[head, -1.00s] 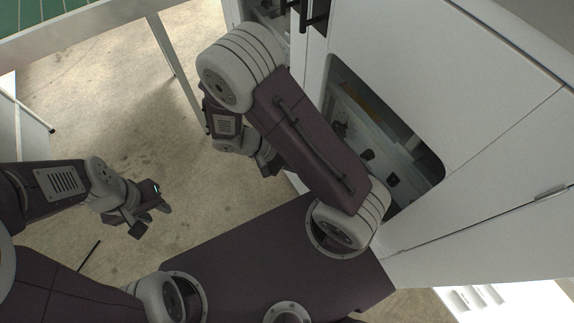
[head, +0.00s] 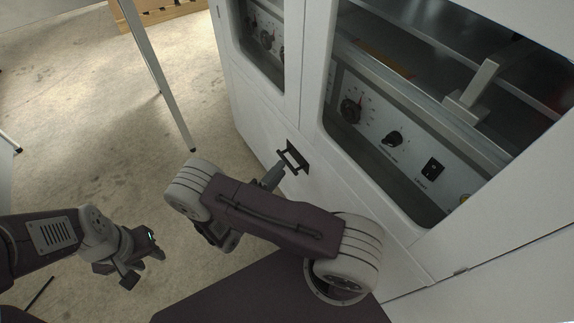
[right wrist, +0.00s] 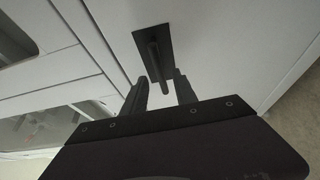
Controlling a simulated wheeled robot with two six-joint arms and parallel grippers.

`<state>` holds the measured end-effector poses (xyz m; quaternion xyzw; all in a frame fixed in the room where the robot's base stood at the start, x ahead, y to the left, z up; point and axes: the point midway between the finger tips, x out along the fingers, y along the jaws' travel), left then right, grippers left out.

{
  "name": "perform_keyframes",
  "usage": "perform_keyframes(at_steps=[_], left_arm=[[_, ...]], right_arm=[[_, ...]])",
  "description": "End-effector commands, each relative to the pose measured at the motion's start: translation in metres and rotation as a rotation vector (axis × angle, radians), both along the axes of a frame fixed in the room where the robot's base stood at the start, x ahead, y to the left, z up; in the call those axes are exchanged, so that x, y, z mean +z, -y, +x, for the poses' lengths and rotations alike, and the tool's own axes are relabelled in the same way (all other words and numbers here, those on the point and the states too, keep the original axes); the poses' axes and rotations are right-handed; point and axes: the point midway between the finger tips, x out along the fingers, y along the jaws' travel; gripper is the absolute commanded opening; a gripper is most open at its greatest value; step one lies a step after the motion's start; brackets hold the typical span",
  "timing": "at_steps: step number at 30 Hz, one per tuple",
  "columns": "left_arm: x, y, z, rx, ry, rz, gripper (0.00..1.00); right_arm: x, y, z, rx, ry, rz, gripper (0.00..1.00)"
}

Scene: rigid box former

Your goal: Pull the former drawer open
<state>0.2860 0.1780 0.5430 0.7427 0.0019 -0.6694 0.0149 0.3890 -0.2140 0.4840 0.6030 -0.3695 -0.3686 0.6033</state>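The former drawer (head: 338,182) shows as a white front panel low on the cabinet in the head view. A black handle (head: 294,158) on a dark plate stands out from it. The handle (right wrist: 153,52) is also at the top middle of the right wrist view. My right gripper (head: 273,176) is at the handle, partly hidden behind my own arm. In the right wrist view, the fingers of my right gripper (right wrist: 161,88) are apart, with the handle's near end at or just beyond their tips. My left gripper (head: 135,265) hangs empty over the floor, its fingers apart.
Above the drawer, a window (head: 425,175) in the white cabinet shows a panel of knobs and switches. A smaller window (head: 262,40) is to its left. A grey metal leg (head: 160,85) stands left of the cabinet. The floor (head: 90,130) between is clear.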

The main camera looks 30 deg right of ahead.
Motion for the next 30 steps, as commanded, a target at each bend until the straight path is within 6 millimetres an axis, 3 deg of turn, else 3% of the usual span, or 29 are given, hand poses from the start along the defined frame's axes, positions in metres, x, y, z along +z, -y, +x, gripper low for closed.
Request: perform_keyframes(at_steps=[6, 17, 21, 30], left_arm=[[-0.017, 0.000, 0.000, 0.000, 0.000, 0.000, 0.36], [-0.018, 0.000, 0.000, 0.000, 0.000, 0.000, 0.36], [-0.018, 0.000, 0.000, 0.000, 0.000, 0.000, 0.36], [-0.018, 0.000, 0.000, 0.000, 0.000, 0.000, 0.36]], right_arm=[[-0.003, 0.035, 0.017, -0.005, 0.000, 0.001, 0.34], [0.000, 0.044, 0.022, -0.001, 0.000, 0.001, 0.34], [0.000, 0.044, 0.022, -0.001, 0.000, 0.001, 0.00], [-0.001, 0.044, 0.022, -0.002, 0.000, 0.001, 0.00]])
